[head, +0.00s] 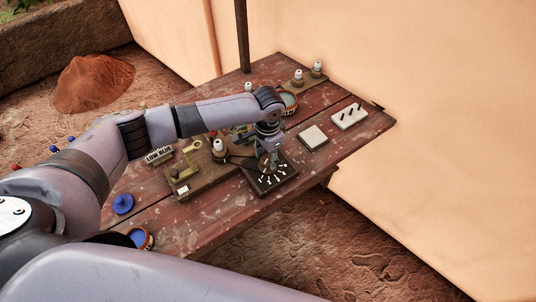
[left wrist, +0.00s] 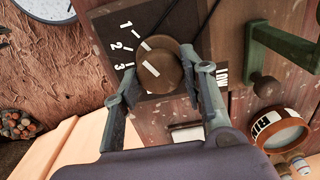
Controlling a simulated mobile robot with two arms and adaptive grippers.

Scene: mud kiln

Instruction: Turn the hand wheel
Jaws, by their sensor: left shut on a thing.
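A brown round knob (left wrist: 160,72), the wheel-like part in my grip, has a pale line on its face. It sits on a dark dial plate (head: 260,188) with white marks. In the left wrist view the dial plate (left wrist: 112,22) shows the numbers 1, 2 and 3 and the word LOW. My left gripper (head: 268,163) reaches down over this plate. In the left wrist view its fingers (left wrist: 158,76) are on either side of the knob, shut on it. In the head view the gripper mostly hides the knob. My right gripper is not in view.
The worn red-brown table (head: 222,234) stands by a plain wall. Near the dial are a brass fitting on a board (head: 184,174), white-topped posts (head: 218,147), a pale square plate (head: 313,138) and a white switch block (head: 349,116). A blue round piece (head: 123,204) lies left.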

